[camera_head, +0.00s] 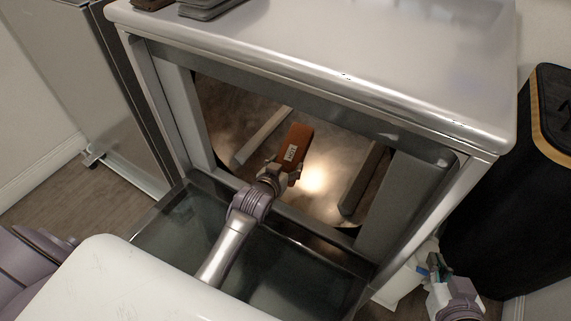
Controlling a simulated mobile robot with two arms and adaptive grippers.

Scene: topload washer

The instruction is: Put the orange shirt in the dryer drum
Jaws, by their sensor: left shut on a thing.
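The orange shirt (297,145) is a small folded orange-brown block with a white label. It is inside the dryer opening, in front of the metal drum (229,112) with its raised fins. My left gripper (280,172) is shut on the near end of the shirt, with its arm reaching in over the open door (300,268). I cannot tell whether the shirt touches the drum wall. My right gripper (432,268) is low outside the dryer's right side, away from the shirt. Its fingers are too small and unclear to read.
The dryer (350,45) has a white top with dark folded cloths (207,8) at its back left. A grey appliance (70,70) stands left and a black bin (515,200) with a wooden band right. The opening's frame surrounds my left arm.

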